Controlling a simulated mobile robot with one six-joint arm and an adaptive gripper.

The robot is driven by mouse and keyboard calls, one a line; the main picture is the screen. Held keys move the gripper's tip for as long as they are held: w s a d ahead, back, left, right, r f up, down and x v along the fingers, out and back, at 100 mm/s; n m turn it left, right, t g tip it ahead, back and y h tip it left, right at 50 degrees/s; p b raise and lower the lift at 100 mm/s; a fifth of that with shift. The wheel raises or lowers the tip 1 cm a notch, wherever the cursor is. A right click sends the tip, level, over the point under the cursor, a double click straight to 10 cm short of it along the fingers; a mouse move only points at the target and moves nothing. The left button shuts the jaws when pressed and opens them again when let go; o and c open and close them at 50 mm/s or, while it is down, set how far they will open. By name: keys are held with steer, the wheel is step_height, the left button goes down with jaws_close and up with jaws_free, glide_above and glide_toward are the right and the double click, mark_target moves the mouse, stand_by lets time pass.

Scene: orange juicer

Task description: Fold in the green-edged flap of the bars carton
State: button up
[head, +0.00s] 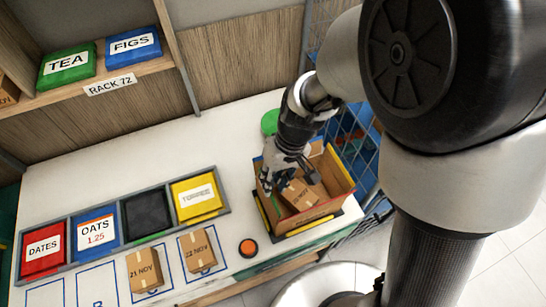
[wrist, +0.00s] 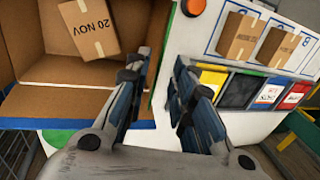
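The bars carton (head: 335,205) is an open brown box at the right end of the table; it also fills the upper left of the wrist view (wrist: 60,112). A small brown box marked 20 NOV (head: 298,194) lies inside it. My gripper (head: 283,178) is over the carton's left side. In the wrist view its fingers (wrist: 160,72) are apart, with the carton's side wall near the left finger; contact cannot be told.
A round orange button (head: 248,248) is left of the carton, and a green disc (head: 270,121) behind it. Boxes marked 21 NOV (head: 145,269) and 22 NOV (head: 197,250) stand front left. A bin row (head: 225,203) is behind them. A blue mesh (head: 352,140) stands right.

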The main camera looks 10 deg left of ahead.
steer(key=b+x, duration=0.1)
steer(key=x, duration=0.5)
jaws_close()
stand_by(0.4)
